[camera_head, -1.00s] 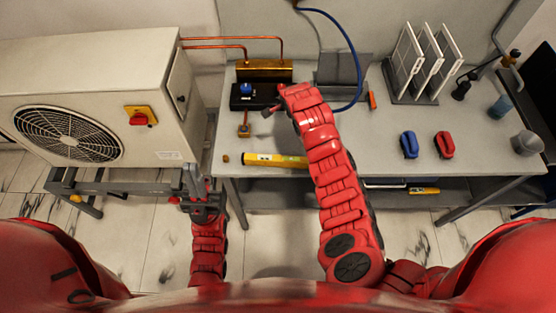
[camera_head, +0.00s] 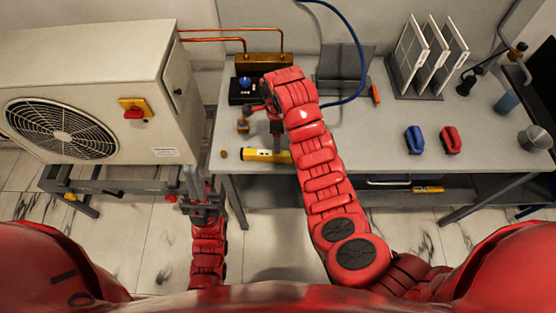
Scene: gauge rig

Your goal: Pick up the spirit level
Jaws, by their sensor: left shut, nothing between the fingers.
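The yellow spirit level (camera_head: 254,154) lies near the front left edge of the grey workbench (camera_head: 390,155); its right part is hidden behind my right arm and gripper. My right gripper (camera_head: 276,150) points down at the level, its tips in front of or at it; touching cannot be told. Its jaws are too small and covered to read. My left gripper (camera_head: 194,178) is shut and empty, pointing up, in front of the bench's left end and beside the outdoor unit's stand.
A white fan unit (camera_head: 150,60) stands left. On the bench are a black block with a blue knob (camera_head: 244,84), a blue clamp-like item (camera_head: 414,139), a red one (camera_head: 450,139) and a rack of white panels (camera_head: 425,62). The bench's middle right is mostly clear.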

